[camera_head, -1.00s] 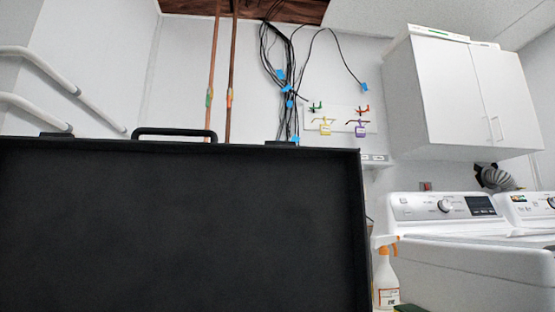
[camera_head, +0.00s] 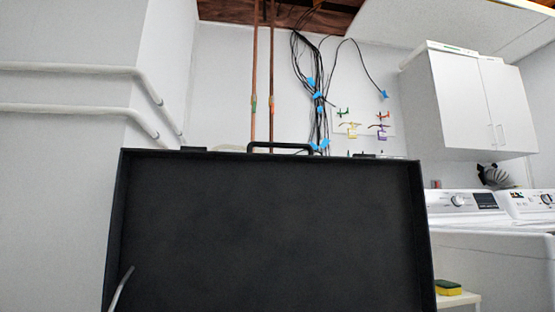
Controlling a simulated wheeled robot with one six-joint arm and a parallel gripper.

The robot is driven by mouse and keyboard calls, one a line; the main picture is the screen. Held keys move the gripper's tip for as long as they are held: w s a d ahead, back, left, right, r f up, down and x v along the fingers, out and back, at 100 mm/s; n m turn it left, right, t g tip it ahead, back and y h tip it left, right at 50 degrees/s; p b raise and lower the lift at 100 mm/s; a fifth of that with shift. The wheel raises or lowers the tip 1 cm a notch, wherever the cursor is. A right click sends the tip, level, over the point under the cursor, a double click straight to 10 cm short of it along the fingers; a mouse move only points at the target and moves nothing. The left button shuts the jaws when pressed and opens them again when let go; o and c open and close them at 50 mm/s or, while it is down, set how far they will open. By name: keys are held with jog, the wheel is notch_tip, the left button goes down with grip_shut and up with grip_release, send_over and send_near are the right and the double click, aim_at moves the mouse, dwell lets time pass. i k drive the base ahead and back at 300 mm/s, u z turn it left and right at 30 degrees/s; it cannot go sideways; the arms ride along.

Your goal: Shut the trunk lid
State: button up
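The black trunk lid (camera_head: 270,230) stands raised and fills the lower middle of the head view, its shallow inner side facing me. A black handle (camera_head: 281,146) sits on its top edge, with a latch on either side. A thin, light curved piece (camera_head: 121,287) shows in front of the lid's lower left; I cannot tell what it is. The trunk's lower half is below the picture. My gripper is not in view.
A yellow-green sponge (camera_head: 449,287) lies on a white surface (camera_head: 461,299) right of the lid. White laundry machines (camera_head: 490,255) stand at the right, under a white wall cabinet (camera_head: 470,100). White pipes (camera_head: 75,68) run along the left wall. Cables hang behind.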

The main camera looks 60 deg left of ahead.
aim_at(192, 229)
jog(key=z, duration=0.7)
jog(key=i, duration=0.75)
jog(key=u, duration=2.65)
